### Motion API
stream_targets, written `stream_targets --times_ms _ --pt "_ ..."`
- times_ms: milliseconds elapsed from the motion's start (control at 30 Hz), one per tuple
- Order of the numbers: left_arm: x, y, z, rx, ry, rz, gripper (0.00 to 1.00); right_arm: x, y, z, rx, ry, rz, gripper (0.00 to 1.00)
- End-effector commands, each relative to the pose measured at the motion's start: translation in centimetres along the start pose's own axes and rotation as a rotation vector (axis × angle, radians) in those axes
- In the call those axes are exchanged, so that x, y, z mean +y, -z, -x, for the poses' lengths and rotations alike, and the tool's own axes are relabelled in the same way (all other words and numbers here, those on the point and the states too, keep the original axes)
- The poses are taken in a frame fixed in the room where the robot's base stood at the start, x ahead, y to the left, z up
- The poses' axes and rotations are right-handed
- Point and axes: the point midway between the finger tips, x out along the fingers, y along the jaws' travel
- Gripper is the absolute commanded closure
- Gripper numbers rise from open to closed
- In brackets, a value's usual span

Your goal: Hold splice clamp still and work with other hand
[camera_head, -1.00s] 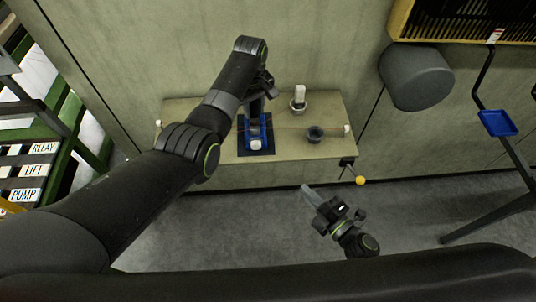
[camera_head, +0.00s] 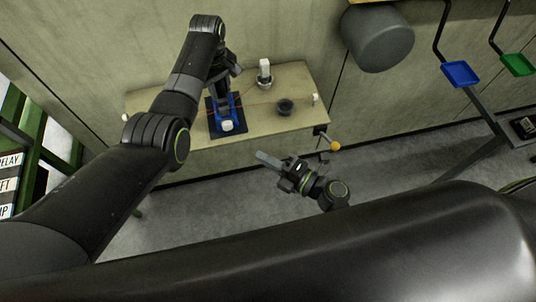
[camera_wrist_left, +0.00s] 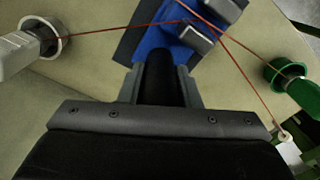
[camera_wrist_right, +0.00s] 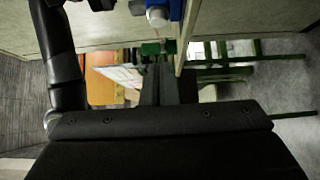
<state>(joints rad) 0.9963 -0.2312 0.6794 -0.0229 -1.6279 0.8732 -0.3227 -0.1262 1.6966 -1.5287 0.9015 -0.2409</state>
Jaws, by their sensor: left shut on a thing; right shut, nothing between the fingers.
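The blue splice clamp (camera_head: 226,113) stands on a dark mat on a shelf in the head view, with a white knob at its front. My left gripper (camera_head: 225,88) reaches down to it from behind and is shut on it. In the left wrist view the left fingers (camera_wrist_left: 160,75) meet the blue clamp (camera_wrist_left: 155,43). A thin red line (camera_wrist_left: 250,82) crosses over the clamp. My right gripper (camera_head: 262,158) is shut and empty, in front of and below the shelf's front edge, apart from the clamp. In the right wrist view the right fingers (camera_wrist_right: 160,82) are together.
A pale cup with a white piece (camera_head: 264,77) and a dark cup (camera_head: 285,107) stand on the shelf (camera_head: 175,105), right of the clamp. A yellow knob (camera_head: 336,145) sticks out below the shelf's right end. A grey cylinder (camera_head: 378,38) is on the wall.

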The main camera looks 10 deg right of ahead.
Motion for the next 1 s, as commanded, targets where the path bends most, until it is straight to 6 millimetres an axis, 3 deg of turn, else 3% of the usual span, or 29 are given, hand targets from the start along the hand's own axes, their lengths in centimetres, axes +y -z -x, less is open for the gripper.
stream_targets --times_ms 300,600,1000 --pt "0.0 0.0 0.1 0.001 -0.001 0.0 1.0 0.1 0.1 -7.1 0.002 -0.003 -0.001 1.0" --pt "0.0 0.0 0.1 0.001 -0.001 0.0 1.0 0.0 -2.5 -9.2 0.0 0.0 0.001 1.0" --pt "0.1 0.0 0.1 0.001 -0.001 0.0 1.0 0.0 -2.9 -9.5 0.0 0.001 0.0 1.0"
